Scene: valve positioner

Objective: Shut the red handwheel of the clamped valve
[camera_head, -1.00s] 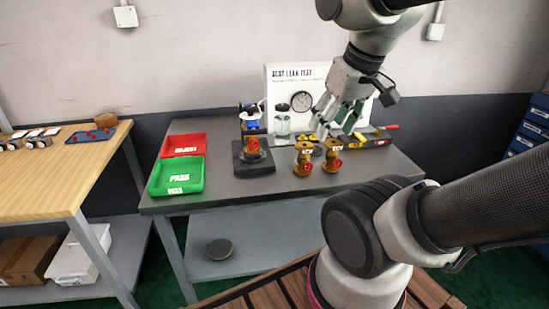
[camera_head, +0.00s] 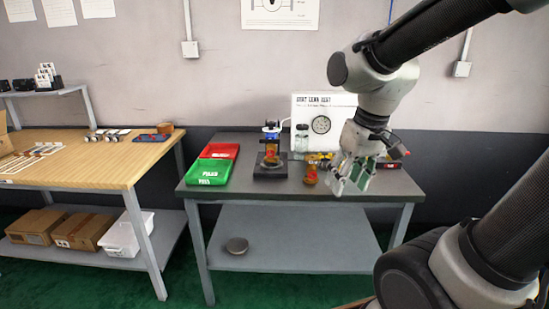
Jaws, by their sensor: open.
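The clamped valve (camera_head: 271,151) is brass with a red handwheel and stands on a dark square base (camera_head: 270,171) on the grey bench. It is small here, so I cannot tell how far the handwheel is turned. My gripper (camera_head: 350,178) hangs open with its fingers pointing down, in front of the right part of the bench. It is well to the right of the clamped valve and apart from it. A loose brass valve (camera_head: 311,170) stands between them, just left of my fingers. My gripper hides part of the bench behind it.
A red tray (camera_head: 222,151) and a green tray (camera_head: 207,171) sit at the bench's left end. A white leak test panel with a gauge (camera_head: 321,125) stands at the back. A wooden table (camera_head: 90,165) is at the left. The bench front between tray and base is clear.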

